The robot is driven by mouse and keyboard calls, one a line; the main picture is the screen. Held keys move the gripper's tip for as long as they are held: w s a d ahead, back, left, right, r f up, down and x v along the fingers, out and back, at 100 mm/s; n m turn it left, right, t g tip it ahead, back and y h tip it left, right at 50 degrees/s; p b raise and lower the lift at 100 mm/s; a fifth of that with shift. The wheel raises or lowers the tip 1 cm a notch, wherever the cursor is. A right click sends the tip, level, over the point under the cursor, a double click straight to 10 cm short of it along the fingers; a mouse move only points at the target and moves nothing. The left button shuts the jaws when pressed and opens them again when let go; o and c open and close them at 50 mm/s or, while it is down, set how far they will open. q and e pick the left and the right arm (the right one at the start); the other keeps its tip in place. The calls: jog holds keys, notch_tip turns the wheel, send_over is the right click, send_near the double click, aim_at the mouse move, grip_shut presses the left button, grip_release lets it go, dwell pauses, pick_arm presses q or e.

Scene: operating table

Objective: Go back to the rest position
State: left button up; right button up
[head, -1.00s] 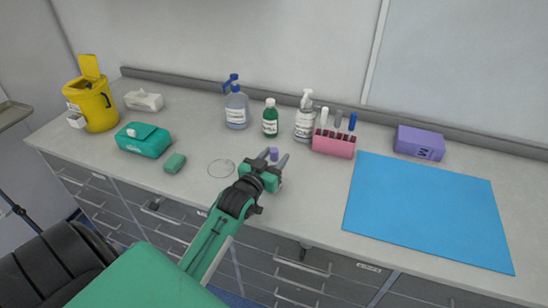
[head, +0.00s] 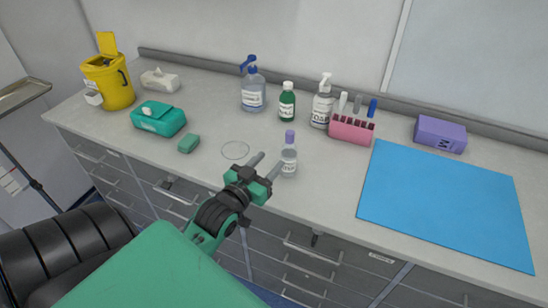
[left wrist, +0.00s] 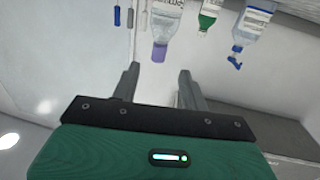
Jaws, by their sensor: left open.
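My left gripper (head: 267,166) is open and empty over the front part of the counter, its fingers pointing toward the back right. A small clear bottle with a purple cap (head: 289,158) stands upright just beyond and right of the fingertips. In the left wrist view my left gripper (left wrist: 158,82) shows both fingers spread apart, with the purple-capped bottle (left wrist: 161,48) ahead of the gap, outside the fingers. My right gripper is not in view.
Behind stand a blue-pump bottle (head: 253,90), a green bottle (head: 287,103), a white pump bottle (head: 322,105) and a pink rack (head: 351,129). A blue mat (head: 440,205) lies at right. A teal wipes pack (head: 158,120) and yellow bin (head: 108,82) are at left.

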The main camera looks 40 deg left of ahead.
pick_arm(q)
jog(key=shift+s, duration=0.3)
dwell(0.4)
